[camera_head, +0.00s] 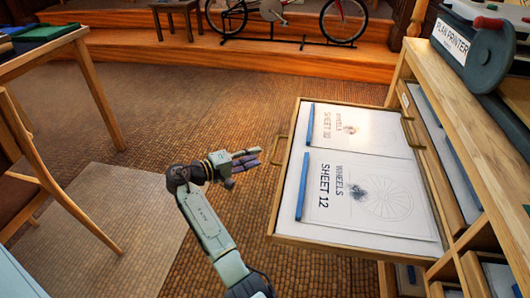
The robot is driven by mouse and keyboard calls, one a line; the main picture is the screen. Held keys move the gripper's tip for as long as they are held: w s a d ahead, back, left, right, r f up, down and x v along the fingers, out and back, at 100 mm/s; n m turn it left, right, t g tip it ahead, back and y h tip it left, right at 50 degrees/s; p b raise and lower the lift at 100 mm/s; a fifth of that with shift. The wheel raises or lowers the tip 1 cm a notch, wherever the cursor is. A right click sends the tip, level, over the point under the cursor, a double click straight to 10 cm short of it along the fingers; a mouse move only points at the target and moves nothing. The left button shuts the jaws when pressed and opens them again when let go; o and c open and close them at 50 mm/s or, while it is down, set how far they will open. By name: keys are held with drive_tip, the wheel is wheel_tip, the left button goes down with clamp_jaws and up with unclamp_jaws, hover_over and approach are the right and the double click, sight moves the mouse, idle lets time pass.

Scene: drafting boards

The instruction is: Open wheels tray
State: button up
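The wheels tray (345,244) is a shallow wooden drawer, standing far out from the cabinet at the right. Inside lie two drawing sheets, one marked WHEELS SHEET 12 (400,221) and one marked WHEELS SHEET 30 (380,136), each with a blue strip along its left edge. A brass-coloured handle (279,150) sits on the tray's front, facing left. My gripper (256,157) is just left of this handle, apart from it in the picture. Its two fingers point right with a small gap between them and hold nothing.
The wooden cabinet (405,72) has more trays below and a plan printer (470,45) on top. A table (60,45) and a chair (25,170) stand at the left. A bicycle (285,15) is on the raised step behind.

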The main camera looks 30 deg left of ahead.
drive_tip(key=shift+v, duration=1.3)
